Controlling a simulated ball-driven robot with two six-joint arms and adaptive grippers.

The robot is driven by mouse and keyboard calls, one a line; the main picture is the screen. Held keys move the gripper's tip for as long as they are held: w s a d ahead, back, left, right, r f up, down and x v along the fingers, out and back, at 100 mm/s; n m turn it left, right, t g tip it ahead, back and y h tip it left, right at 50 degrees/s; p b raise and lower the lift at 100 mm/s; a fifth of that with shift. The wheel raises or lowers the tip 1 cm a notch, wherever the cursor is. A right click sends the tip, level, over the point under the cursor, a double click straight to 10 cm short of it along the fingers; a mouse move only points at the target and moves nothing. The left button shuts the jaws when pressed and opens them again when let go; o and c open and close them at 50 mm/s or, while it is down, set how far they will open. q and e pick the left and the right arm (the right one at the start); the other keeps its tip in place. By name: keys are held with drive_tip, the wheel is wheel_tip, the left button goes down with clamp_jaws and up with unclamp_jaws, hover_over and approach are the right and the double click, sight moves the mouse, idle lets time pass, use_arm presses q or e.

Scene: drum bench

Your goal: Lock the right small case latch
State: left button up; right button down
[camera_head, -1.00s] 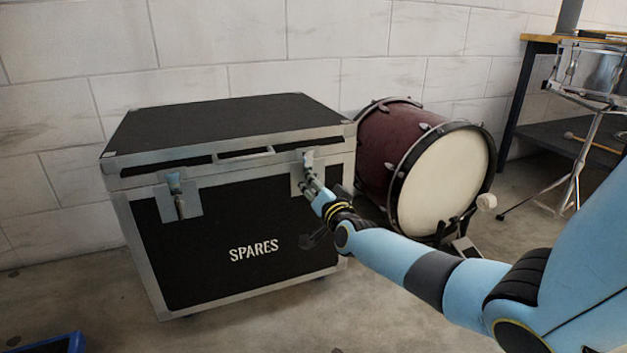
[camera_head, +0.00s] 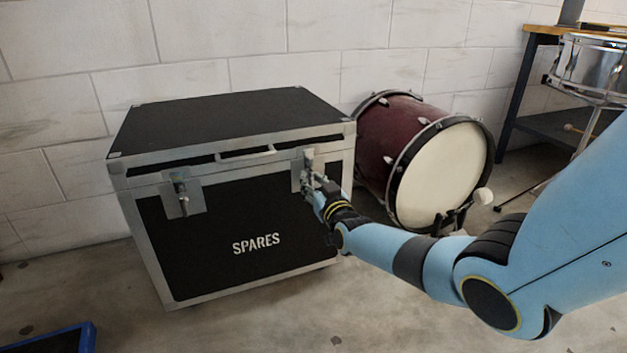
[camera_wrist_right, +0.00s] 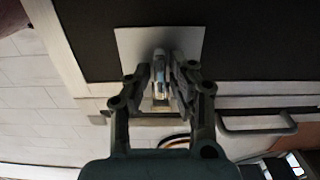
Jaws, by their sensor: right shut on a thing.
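The black case (camera_head: 235,215) marked SPARES stands on the floor with its lid down. Its right small latch (camera_head: 308,162) is on a metal plate at the front right, and it also shows in the right wrist view (camera_wrist_right: 160,72). My right gripper (camera_head: 311,186) is at this latch; in the wrist view its fingers (camera_wrist_right: 160,85) are shut on the metal latch piece from both sides. The fingers partly hide the latch in the head view. The left small latch (camera_head: 181,196) hangs on its own plate. My left gripper is not in view.
A lid handle (camera_head: 246,153) lies between the latches. A dark red bass drum (camera_head: 425,160) stands close to the right of the case. A workbench (camera_head: 545,85) and a snare drum (camera_head: 594,68) are farther right. A blue-edged bin (camera_head: 88,335) is at the lower left.

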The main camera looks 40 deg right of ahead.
drive_tip(key=shift+f, duration=0.1)
idle(0.5)
drive_tip(key=c, duration=1.4)
unclamp_jaws()
drive_tip(key=shift+a, duration=0.1)
drive_tip(key=shift+o, duration=0.2)
drive_tip(key=shift+s, duration=0.1)
drive_tip(key=v, duration=1.1)
drive_tip(key=shift+s, duration=0.4)
drive_tip(key=shift+s, duration=0.1)
